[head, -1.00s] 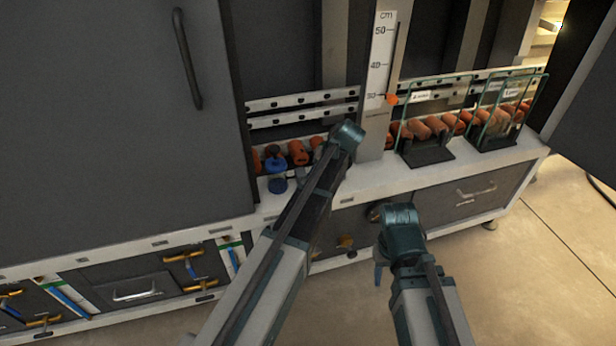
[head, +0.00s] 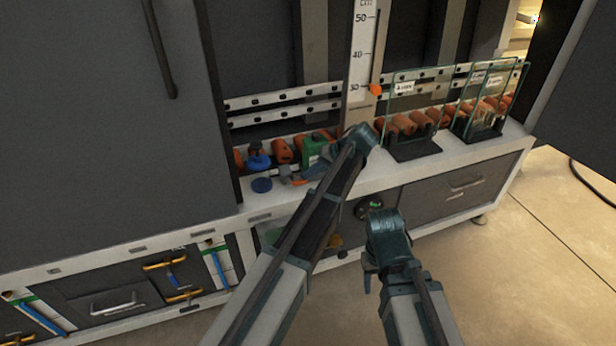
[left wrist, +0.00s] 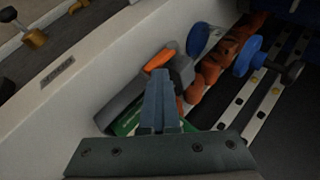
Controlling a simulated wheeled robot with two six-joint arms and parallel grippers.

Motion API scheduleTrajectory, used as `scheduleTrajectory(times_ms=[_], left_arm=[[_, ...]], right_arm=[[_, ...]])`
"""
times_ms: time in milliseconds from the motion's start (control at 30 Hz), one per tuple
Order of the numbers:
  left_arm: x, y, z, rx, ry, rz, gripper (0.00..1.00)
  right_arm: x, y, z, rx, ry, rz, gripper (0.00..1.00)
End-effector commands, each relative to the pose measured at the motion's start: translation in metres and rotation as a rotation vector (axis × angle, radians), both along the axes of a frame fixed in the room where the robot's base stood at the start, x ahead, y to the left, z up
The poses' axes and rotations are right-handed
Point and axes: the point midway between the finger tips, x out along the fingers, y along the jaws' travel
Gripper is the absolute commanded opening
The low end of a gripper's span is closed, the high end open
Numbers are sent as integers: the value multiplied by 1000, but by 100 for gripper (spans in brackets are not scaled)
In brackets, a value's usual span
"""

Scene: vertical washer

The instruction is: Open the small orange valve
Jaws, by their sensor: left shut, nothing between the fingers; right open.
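In the left wrist view, a small orange valve handle (left wrist: 160,60) shows on a grey body beside a green part (left wrist: 124,124). My left gripper (left wrist: 155,75) is shut and empty, its blue fingertips overlapping the handle's lower part in the picture; I cannot tell whether they touch it. In the head view my left gripper (head: 305,177) is low over the white ledge, in front of a green block (head: 313,150), with the small valve hard to make out there. My right gripper (head: 371,275) is open and empty, hanging in front of the cabinet.
A row of orange cylinders (head: 405,123) lies behind clear panels on the right. A scale (head: 362,55) rises behind. A large grey door (head: 110,110) fills the left.

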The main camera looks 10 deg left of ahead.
Motion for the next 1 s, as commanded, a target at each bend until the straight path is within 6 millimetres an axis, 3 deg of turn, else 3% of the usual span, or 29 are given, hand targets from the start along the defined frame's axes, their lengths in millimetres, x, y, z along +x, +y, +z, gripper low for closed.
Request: scheduleTrajectory(times_ms=[667,1000], left_arm=[[-1,-2,-6,15,23,4,0],[5,-8,9,19,21,1,0]], right_arm=[[0,0,-8,-1,0,0,50],[0,0,6,1,0,0,50]])
